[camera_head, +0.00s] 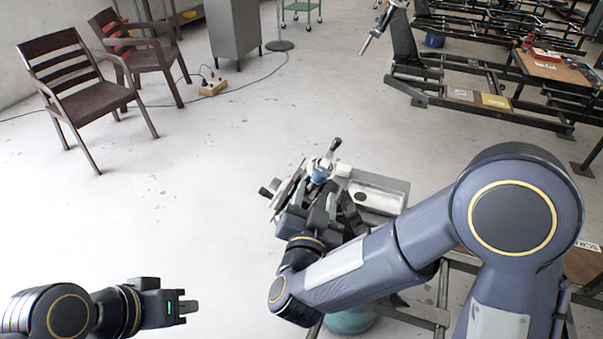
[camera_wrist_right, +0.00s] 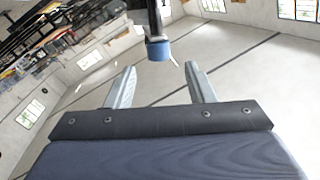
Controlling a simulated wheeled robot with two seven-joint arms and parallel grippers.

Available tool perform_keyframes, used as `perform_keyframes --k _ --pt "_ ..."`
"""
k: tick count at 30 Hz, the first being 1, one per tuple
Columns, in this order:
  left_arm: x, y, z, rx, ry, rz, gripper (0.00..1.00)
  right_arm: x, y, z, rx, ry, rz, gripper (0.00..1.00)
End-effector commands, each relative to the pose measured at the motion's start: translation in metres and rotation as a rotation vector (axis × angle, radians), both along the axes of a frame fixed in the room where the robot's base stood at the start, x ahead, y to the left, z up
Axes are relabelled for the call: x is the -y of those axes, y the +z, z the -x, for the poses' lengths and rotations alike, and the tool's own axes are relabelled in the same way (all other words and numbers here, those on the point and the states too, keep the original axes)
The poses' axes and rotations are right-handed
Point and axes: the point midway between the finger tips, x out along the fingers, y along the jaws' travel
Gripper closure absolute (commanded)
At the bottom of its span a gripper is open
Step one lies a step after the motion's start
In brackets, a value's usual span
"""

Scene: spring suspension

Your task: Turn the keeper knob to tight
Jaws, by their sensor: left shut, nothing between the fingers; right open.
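A device with a black-tipped lever (camera_head: 334,146) and a light-coloured body stands on a bench in the head view. A blue knob-like part (camera_head: 319,174) sits on it; I take this for the keeper knob, but no tight mark can be read. In the right wrist view a blue collar (camera_wrist_right: 159,50) hangs below a dark shaft, lined up with the gap between the fingers and near their tips. My right gripper (camera_head: 315,200) is open, close in front of the blue part; contact cannot be told. My left gripper (camera_head: 190,307) is shut and empty, low at the left.
A grey metal tray (camera_head: 393,184) lies on the bench right of the device. My right arm covers much of the bench. A round green thing (camera_head: 350,321) is below it. The floor (camera_head: 170,215) left of the bench is clear up to two brown chairs (camera_head: 85,92).

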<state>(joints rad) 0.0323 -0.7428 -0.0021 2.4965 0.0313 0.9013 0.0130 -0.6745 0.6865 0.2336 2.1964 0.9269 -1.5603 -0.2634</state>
Motion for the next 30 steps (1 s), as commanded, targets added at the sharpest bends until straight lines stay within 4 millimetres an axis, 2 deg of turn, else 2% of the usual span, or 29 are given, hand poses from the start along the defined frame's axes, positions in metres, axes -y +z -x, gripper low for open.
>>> perform_keyframes --k 13,18,25,26,30 --pt "0.0 0.012 0.0 0.0 0.0 0.0 1.0 0.008 0.002 -0.064 0.001 -0.005 -0.002 0.51" --pt "0.0 0.013 0.0 0.0 0.0 0.0 1.0 0.009 0.001 -0.074 0.001 -0.003 -0.001 0.51" --pt "0.0 0.013 0.0 0.0 0.0 0.0 1.0 0.009 0.001 -0.075 0.002 -0.002 -0.001 0.51" --pt "0.0 0.013 0.0 0.0 0.0 0.0 1.0 0.009 0.001 -0.075 0.002 -0.002 -0.001 0.52" --pt "0.0 0.013 0.0 0.0 0.0 0.0 1.0 0.009 0.001 -0.075 0.002 -0.002 -0.001 0.71"
